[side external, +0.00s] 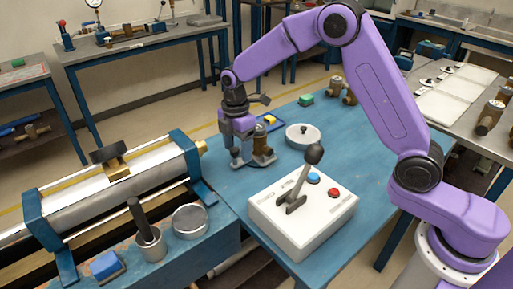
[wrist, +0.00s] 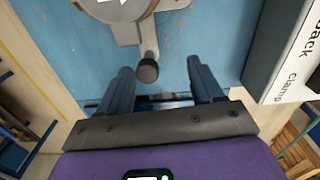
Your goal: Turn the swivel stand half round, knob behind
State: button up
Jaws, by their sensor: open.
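The swivel stand (side external: 264,160) is on the blue bench, a low grey base with a brownish body on it. In the wrist view only part of its round grey plate (wrist: 128,12) shows at the top edge, with a white mark on it. A short arm on the plate ends in a dark round knob (wrist: 147,70), which points toward my gripper. My gripper (side external: 242,162) is low over the bench, just left of the stand in the side view. Its fingers (wrist: 160,72) are open, one on each side of the knob, with gaps visible.
A white control box (side external: 303,212) with a tall black-knobbed lever stands near the bench front; its lettered edge (wrist: 288,55) is right of my fingers. A clamp bench with a long cylinder (side external: 130,192) is left.

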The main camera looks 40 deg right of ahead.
jog(key=shift+s, duration=0.2)
jog(key=shift+s+d, duration=0.2)
jog(key=shift+s, duration=0.3)
jog(key=shift+s+d, duration=0.25)
jog(key=shift+s, duration=0.35)
jog(key=o, duration=0.4)
jog(key=shift+o, duration=0.2)
jog(key=shift+r, duration=2.75)
